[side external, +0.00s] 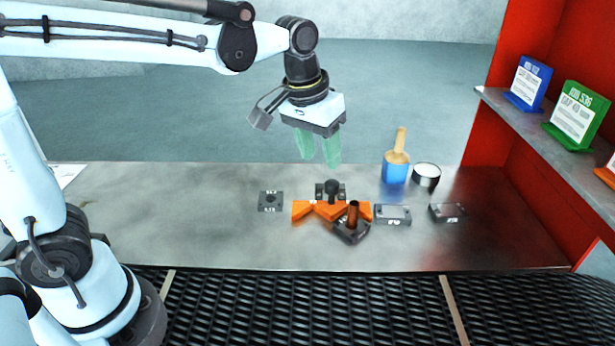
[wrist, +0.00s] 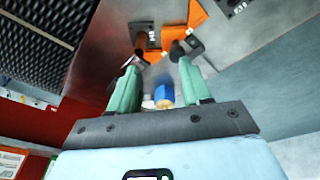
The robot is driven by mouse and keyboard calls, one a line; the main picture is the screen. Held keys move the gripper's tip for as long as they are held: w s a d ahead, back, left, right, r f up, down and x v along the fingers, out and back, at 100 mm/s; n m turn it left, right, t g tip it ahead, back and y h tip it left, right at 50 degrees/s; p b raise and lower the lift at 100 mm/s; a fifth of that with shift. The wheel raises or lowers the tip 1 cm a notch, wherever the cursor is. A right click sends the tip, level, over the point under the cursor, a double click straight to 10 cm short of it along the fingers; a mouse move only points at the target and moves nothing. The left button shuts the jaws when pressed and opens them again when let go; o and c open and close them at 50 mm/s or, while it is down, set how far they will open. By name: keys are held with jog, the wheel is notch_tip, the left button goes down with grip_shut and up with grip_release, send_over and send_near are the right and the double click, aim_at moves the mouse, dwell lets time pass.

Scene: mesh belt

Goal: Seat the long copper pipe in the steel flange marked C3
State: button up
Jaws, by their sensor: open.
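A brown copper pipe (side external: 353,213) stands roughly upright at a dark steel flange (side external: 349,234), beside an orange block; I cannot tell how deep it sits. It also shows in the wrist view (wrist: 141,41). Other dark flanges lie on the table: one at left (side external: 270,201), one right of the pipe (side external: 392,214) and one farther right (side external: 447,212). Their labels are too small to read, so I cannot tell which is C3. My gripper (side external: 319,150), with green fingers, is open and empty above the table, up and left of the pipe.
Orange blocks (side external: 312,210) lie by the pipe, with a black round-topped part (side external: 334,187) behind. A blue cup (side external: 396,172) with a wooden-handled tool and a round tin (side external: 427,174) stand behind right. A red-walled shelf (side external: 545,128) holds signs at right. A mesh belt (side external: 310,310) runs along the front.

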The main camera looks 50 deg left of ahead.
jog(key=s+a+f+t, duration=0.1)
jog(key=s+a+t, duration=0.1)
jog(key=s, duration=0.3)
jog(key=s+a+f+m+t, duration=0.1)
jog(key=s+a+f+t, duration=0.1)
jog(key=s+a, duration=0.2)
jog(key=shift+s+t, duration=0.3)
jog(key=shift+s, duration=0.35)
